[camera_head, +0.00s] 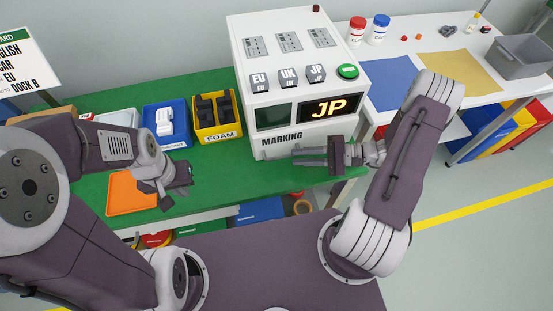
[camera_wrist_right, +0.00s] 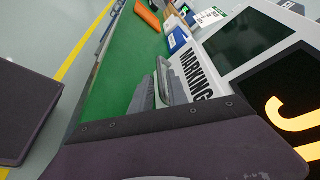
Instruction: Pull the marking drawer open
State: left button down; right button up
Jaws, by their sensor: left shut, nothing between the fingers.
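The marking machine (camera_head: 257,99) is a white cabinet with two dark screens, one showing "JP", and the word MARKING low on its front. My right gripper (camera_head: 297,156) is in front of the machine's lower front, its grey fingers pointing left. In the right wrist view the fingers (camera_wrist_right: 154,92) lie beside the MARKING lettering, next to a grey loop (camera_wrist_right: 178,88) that may be a handle. I cannot tell whether they grip it. The drawer's outline is not clear. My left gripper (camera_head: 178,190) is shut and empty beside the orange tray.
A yellow FOAM bin (camera_head: 222,136), a blue bin (camera_head: 181,143) and an orange tray (camera_head: 125,194) are on the green table (camera_head: 215,181), left of the machine. A white table (camera_head: 400,60) with blue and yellow mats stands at the right. Bins sit below both tables.

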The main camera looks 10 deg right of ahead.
aim_at(277, 157)
jog(key=x, duration=0.7)
jog(key=shift+w+a, duration=0.1)
jog(key=shift+a, duration=0.15)
grip_shut()
jog(key=shift+f, duration=0.15)
dwell(0.8)
